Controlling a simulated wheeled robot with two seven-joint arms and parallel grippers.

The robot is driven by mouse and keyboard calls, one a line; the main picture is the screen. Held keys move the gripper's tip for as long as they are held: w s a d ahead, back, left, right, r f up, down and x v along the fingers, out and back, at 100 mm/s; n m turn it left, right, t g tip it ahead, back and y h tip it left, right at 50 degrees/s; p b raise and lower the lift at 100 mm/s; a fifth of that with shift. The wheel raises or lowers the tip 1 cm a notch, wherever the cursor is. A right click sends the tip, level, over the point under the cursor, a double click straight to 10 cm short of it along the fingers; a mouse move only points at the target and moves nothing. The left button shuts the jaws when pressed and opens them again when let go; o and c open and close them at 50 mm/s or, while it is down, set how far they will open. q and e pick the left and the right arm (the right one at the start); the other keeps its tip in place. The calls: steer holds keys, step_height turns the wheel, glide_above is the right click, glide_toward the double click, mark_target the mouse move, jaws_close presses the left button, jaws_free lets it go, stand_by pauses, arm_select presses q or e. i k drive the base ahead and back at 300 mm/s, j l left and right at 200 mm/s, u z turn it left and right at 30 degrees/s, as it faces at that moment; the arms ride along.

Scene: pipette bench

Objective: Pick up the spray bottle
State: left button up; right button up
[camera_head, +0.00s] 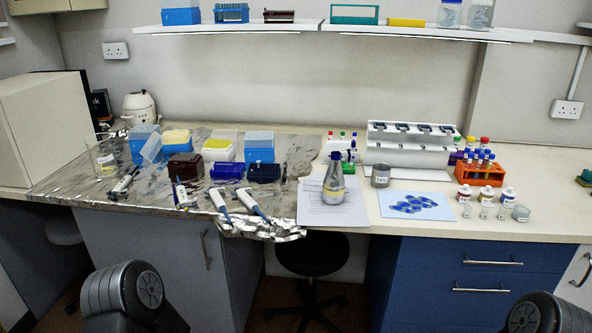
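Neither of my grippers is in view. Only dark parts of my arms show at the bottom left and bottom right corners, well short of the bench.
A grey cup (380,175) and a blue sheet (414,205) lie right of the bottle. Pipettes (220,203) lie on foil (90,185) to the left. An orange tube rack (480,174) is at right. A stool (312,255) stands below the bench.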

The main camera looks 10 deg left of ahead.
mark_target(334, 183)
steer(key=i+l+z, duration=0.15)
steer(key=l, duration=0.25)
steer(key=l+z, duration=0.15)
steer(key=l, duration=0.2)
steer(key=i+l+z, duration=0.2)
steer(key=l, duration=0.15)
steer(key=i+l+z, duration=0.15)
steer(key=l, duration=0.2)
